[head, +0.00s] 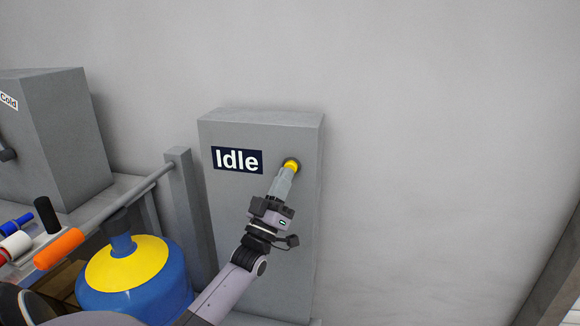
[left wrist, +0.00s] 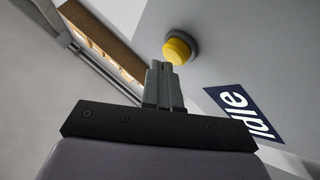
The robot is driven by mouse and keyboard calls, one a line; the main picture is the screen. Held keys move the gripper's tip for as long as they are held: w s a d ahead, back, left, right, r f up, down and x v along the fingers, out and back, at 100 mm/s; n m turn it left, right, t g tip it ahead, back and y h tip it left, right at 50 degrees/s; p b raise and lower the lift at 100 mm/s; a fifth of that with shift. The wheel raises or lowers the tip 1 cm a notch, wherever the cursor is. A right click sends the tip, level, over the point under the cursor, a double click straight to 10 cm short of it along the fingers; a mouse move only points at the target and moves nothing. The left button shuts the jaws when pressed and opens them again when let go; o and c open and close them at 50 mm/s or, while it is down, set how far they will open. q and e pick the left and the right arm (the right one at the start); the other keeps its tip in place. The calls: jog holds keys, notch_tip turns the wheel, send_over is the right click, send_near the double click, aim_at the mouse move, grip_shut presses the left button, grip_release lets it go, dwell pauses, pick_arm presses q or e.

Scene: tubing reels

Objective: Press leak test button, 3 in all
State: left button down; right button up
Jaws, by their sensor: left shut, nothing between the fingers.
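The leak test button is a yellow round button (head: 291,163) in a dark ring on the front of a grey box (head: 240,220), right of a dark label reading "Idle" (head: 238,160). My left gripper (head: 285,172) is shut and empty, its fingertips at or just in front of the button in the head view. In the left wrist view the yellow button (left wrist: 177,50) shows just beyond the shut fingertips (left wrist: 162,64), up and to the right. Whether they touch it I cannot tell. The "Idle" label also shows there (left wrist: 240,112). My right gripper is not in view.
A blue tank with a yellow top (head: 130,265) stands left of the box. A grey rail (head: 130,203) on a post (head: 185,190) runs beside it. A grey box labelled "Cold" (head: 60,130) stands behind.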

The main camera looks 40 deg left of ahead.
pick_arm(q)
jog(key=shift+s+d, duration=0.1)
jog(key=shift+s, duration=0.05)
jog(key=s+p, duration=0.1)
jog(key=s+d+p, duration=0.1)
jog(key=s, duration=0.1)
jog(key=s+d+p, duration=0.1)
jog(key=shift+s+d, duration=0.25)
dwell(0.4)
dwell(2.4)
